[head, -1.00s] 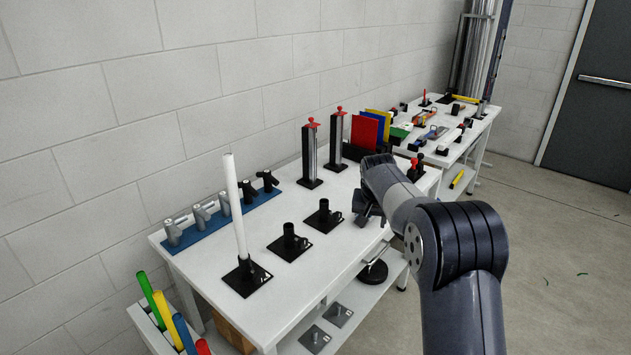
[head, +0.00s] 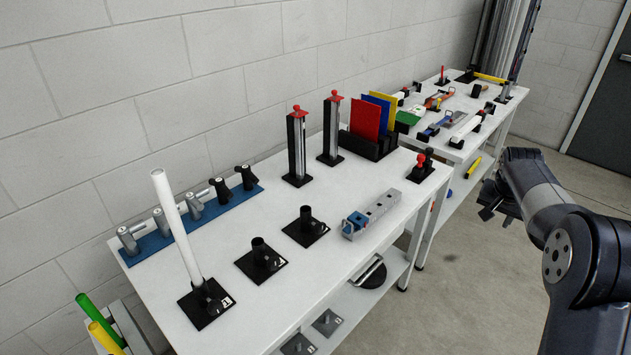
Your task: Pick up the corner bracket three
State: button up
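I cannot single out corner bracket three by sight. Two small grey plates with upright parts, (head: 327,322) and (head: 298,346), lie on the lower shelf near the bottom of the head view; their markings are too small to read. My gripper (head: 487,212) is at the right, over the floor, well apart from the table and both plates. Its dark fingers are small and seen edge-on, so I cannot tell whether they are open. No held thing shows in it.
The white table (head: 225,328) carries black plates with posts, a white rod (head: 178,225), a grey block with a blue part (head: 370,215) and a blue tool rack (head: 150,243). A second table stands behind. The floor (head: 440,300) at right is clear.

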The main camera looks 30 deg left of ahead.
aim_at(195, 207)
jog(key=i+u, duration=0.5)
jog(key=u, duration=0.25)
jog(key=i+j+u, duration=0.1)
jog(key=u, duration=0.3)
jog(key=i+u, duration=0.35)
jog(key=i+j+u, duration=0.1)
jog(key=u, duration=0.3)
jog(key=i+u, duration=0.15)
jog(key=u, duration=0.25)
